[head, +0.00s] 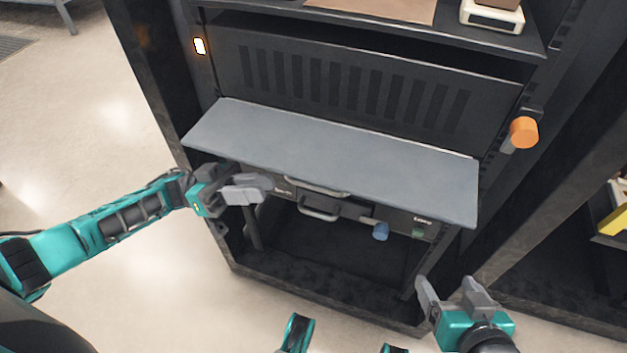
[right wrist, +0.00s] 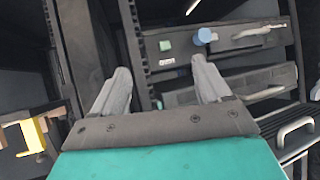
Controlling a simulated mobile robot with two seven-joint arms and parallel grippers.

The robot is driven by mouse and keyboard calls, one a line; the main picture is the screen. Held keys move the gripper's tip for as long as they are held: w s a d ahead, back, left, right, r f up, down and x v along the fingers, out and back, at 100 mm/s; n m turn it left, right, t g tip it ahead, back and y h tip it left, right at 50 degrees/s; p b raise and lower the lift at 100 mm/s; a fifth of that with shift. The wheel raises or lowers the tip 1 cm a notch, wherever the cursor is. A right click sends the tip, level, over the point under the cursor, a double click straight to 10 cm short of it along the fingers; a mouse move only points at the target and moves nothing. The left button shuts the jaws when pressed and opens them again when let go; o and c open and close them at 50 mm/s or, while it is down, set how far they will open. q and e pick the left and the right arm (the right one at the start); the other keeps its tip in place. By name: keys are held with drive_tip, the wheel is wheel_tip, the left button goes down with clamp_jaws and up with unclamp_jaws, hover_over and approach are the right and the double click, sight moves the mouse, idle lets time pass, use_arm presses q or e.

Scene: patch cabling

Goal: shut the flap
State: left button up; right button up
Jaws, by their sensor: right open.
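The flap (head: 330,150) is a wide grey panel standing out from the front of the dark cabinet, roughly level, so it is open. My left gripper (head: 262,186) is at the flap's left front part, just below its front edge; whether it touches the flap I cannot tell. Its fingers overlap in this view, so its opening is unclear. My right gripper (head: 447,283) is open and empty, low in front of the cabinet's right side, apart from the flap. In the right wrist view its fingers (right wrist: 160,70) are spread with nothing between them.
Below the flap are drawer units with silver handles (head: 318,187), a blue knob (head: 381,231) and a green button (head: 418,232). A slotted dark panel (head: 350,85) lies behind the flap. An orange knob (head: 523,132) sticks out at the right post.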

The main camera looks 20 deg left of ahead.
sight(312, 186)
use_arm(q)
drive_tip(key=x, duration=1)
drive_tip(key=shift+d+r, duration=0.1)
drive_tip(key=shift+d, duration=0.25)
clamp_jaws()
